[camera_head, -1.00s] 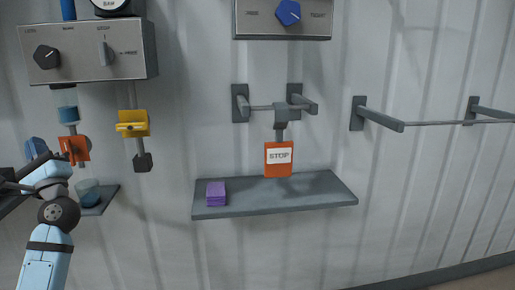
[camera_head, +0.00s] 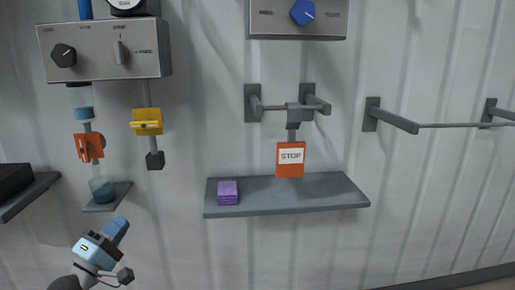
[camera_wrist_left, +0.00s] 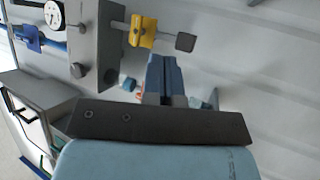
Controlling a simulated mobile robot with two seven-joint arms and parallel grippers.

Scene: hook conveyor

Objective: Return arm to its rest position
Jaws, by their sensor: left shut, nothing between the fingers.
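My left gripper (camera_head: 118,226) is at the lower left of the head view, below the small shelf with the cup and apart from everything. Its blue fingers are closed together and empty, pointing up toward the wall. My right gripper is in neither view.
A cup with blue liquid (camera_head: 102,189) sits on a small shelf (camera_head: 117,196) under the orange valve (camera_head: 89,147). The control box (camera_head: 105,50) is above.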

